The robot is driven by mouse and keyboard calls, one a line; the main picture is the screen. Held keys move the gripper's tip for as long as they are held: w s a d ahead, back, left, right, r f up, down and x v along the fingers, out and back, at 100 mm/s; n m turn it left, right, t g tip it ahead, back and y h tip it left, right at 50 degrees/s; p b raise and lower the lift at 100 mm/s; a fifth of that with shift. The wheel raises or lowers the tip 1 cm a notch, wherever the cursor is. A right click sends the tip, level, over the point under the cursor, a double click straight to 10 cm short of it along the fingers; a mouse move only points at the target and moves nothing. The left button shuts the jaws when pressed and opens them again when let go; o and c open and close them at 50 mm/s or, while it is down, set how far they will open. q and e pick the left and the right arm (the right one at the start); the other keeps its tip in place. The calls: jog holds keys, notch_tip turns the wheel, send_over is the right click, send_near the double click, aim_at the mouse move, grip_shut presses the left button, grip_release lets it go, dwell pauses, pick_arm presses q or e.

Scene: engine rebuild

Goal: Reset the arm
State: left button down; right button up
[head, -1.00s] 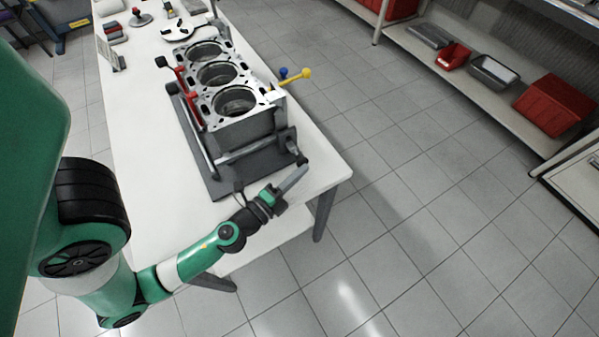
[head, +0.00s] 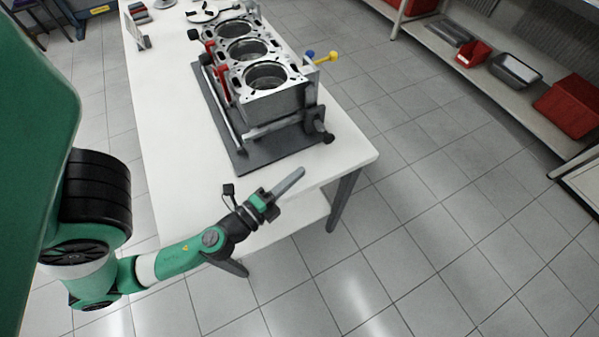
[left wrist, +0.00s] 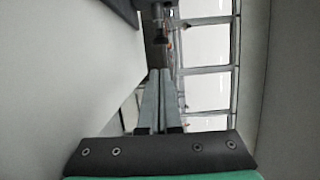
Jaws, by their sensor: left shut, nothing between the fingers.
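My left gripper (head: 290,181) is shut and empty. In the head view it is in front of the near edge of the white table, apart from the engine block. In the left wrist view its two fingers (left wrist: 160,100) lie together. My left arm comes in from the left and reaches to the right. My right gripper is not in view.
The engine block (head: 270,98) with several open cylinder bores stands on a dark base plate (head: 285,145) on the white table (head: 180,150). Yellow and blue knobs stick out at its right. A shelf with a red bin (head: 570,105) is at the far right. The tiled floor between is clear.

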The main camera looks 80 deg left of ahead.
pick_arm(q)
jog(key=shift+s+d, duration=0.2)
jog(key=shift+s, duration=0.1)
jog(key=shift+w+a, duration=0.1)
jog(key=shift+w, duration=0.05)
